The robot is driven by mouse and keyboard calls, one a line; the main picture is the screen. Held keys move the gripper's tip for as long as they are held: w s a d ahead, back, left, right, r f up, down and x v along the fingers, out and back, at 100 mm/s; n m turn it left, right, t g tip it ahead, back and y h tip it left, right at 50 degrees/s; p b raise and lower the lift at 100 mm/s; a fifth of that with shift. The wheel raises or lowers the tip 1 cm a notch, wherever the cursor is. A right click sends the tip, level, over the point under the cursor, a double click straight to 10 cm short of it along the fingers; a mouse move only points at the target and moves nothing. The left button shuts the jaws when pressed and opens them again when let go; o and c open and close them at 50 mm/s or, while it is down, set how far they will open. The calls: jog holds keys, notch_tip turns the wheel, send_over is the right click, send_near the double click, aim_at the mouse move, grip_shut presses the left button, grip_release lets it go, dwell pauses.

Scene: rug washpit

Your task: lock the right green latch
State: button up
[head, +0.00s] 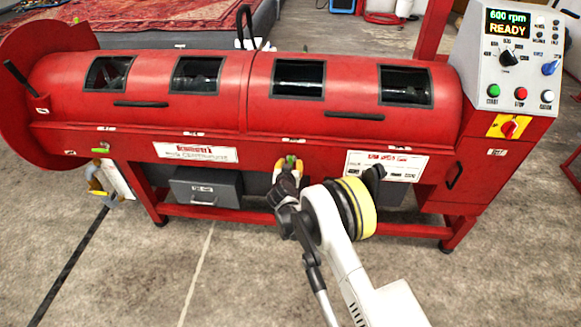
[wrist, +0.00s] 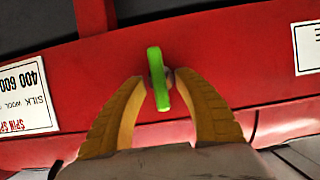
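The right green latch (wrist: 158,78) is a small green lever on the red front of the machine. In the wrist view it stands nearly upright, slightly tilted, between the two yellow fingers of my gripper (wrist: 160,82). The fingertips are on either side of it, apart, and I cannot tell whether either one touches it. In the head view the latch (head: 290,159) shows just above my gripper (head: 289,168), which partly covers it. A left green latch (head: 104,149) is at the left end of the machine's front.
The red machine (head: 205,122) has a windowed lid with handles and a grey control panel (head: 515,65) at right, reading 600 rpm READY. A grey drawer (head: 206,188) is below left of my gripper. White label plates flank the latch. The concrete floor in front is mostly clear.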

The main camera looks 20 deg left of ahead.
jog(key=shift+w, duration=0.15)
grip_shut()
jog(key=m+y, duration=0.2)
jog(key=shift+d+m, duration=0.15)
jog(key=shift+m, duration=0.25)
jog(key=shift+d+m+y, duration=0.1)
jog(key=shift+m+y, duration=0.7)
jog(key=shift+m, duration=0.2)
